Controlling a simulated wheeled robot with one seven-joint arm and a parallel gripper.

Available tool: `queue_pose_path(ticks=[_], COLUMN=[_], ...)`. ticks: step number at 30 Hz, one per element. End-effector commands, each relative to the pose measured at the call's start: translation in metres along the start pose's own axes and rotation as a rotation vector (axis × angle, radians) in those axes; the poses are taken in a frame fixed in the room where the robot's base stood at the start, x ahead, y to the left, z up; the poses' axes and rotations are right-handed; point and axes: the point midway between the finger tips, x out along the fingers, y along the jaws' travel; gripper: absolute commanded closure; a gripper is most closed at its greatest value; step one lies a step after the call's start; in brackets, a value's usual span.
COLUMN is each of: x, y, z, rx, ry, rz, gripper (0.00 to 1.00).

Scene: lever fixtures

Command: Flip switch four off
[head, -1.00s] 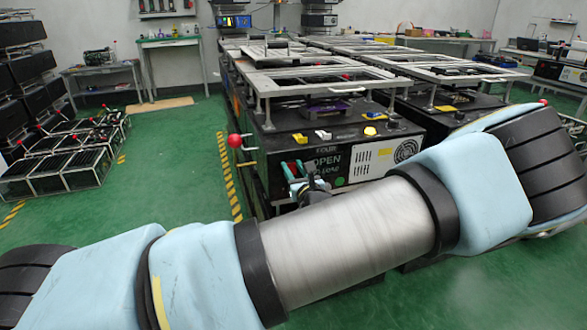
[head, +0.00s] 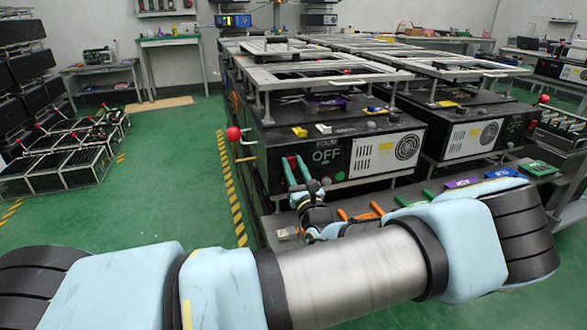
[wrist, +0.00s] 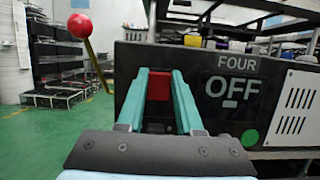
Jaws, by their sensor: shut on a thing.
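The black box (head: 349,186) has a front panel labelled FOUR with a large OFF (wrist: 234,87) in white below it. A red block-like switch part (wrist: 159,85) sits at the left of this lettering, between my teal fingers. My gripper (head: 295,160) reaches up to the left part of the front panel. In the wrist view my gripper (wrist: 160,78) is shut on the red part, with one finger on each side. The lower end of the red part and its mount are hidden by the fingers and gripper body.
A red ball-ended lever (head: 234,134) stands at the box's left corner, close to my gripper, with a brass-coloured handle (head: 246,158) below it. Several coloured handles (head: 462,183) lie along a low ledge at right. Green floor is open at left.

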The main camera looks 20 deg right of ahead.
Motion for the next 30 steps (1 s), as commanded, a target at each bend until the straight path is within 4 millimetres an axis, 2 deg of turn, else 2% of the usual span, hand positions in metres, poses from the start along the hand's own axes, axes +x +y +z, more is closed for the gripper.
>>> queue_pose_path(ticks=[5, 14, 15, 23, 30], x=[-0.0017, -0.0017, -0.0017, -0.0016, -0.0023], y=[0.0000, 0.0003, 0.0003, 0.0001, -0.0001], z=[-0.0033, -0.0022, -0.0022, -0.0022, -0.0023], rx=[0.000, 0.000, 0.000, -0.001, -0.001], ry=[-0.076, -0.082, -0.082, -0.081, -0.081], rz=[0.000, 0.001, 0.000, 0.000, 0.000], gripper=[1.00, 1.00, 0.63, 0.35, 0.35])
